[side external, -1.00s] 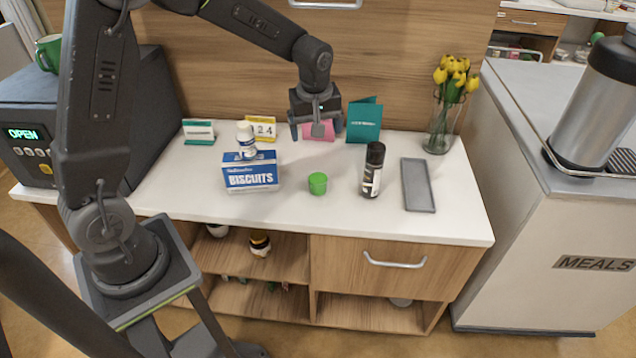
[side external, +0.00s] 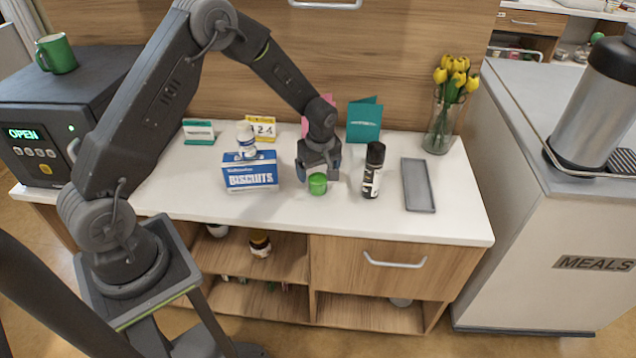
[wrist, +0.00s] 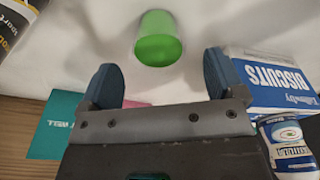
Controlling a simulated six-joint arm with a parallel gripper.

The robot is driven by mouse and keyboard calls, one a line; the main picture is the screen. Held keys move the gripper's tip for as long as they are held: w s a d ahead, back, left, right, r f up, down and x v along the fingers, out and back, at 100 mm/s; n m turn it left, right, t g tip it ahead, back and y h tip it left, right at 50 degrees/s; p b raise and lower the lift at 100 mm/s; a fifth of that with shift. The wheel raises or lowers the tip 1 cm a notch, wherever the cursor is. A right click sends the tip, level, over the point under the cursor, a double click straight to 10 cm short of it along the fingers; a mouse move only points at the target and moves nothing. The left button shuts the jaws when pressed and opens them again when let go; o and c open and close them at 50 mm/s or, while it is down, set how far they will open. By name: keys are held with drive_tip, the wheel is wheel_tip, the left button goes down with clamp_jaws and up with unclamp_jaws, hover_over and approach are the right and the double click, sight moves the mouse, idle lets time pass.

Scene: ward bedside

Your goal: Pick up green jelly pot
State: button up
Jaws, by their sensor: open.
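The green jelly pot (side external: 317,184) stands upright on the white counter between the biscuits box and the black can. My gripper (side external: 318,172) is open and low over the counter, just behind the pot, partly hiding its back in the side view. In the wrist view the pot (wrist: 158,40) lies ahead of the two blue-grey fingertips (wrist: 162,80), roughly centred between them. There is a small gap between the fingers and the pot, and nothing is held.
A blue and white biscuits box (side external: 250,175) with a white bottle (side external: 246,140) on it is close on the left. A black can (side external: 373,170) is close on the right, beside a grey tray (side external: 417,184). Cards and a flower vase (side external: 440,128) stand behind. The front counter is clear.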

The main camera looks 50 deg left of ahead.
sight(318, 176)
drive_tip(key=f, duration=0.5)
drive_tip(key=shift+w+a, duration=0.1)
drive_tip(key=shift+a, duration=0.15)
drive_tip(key=shift+c, duration=0.3)
drive_tip(key=c, duration=0.9)
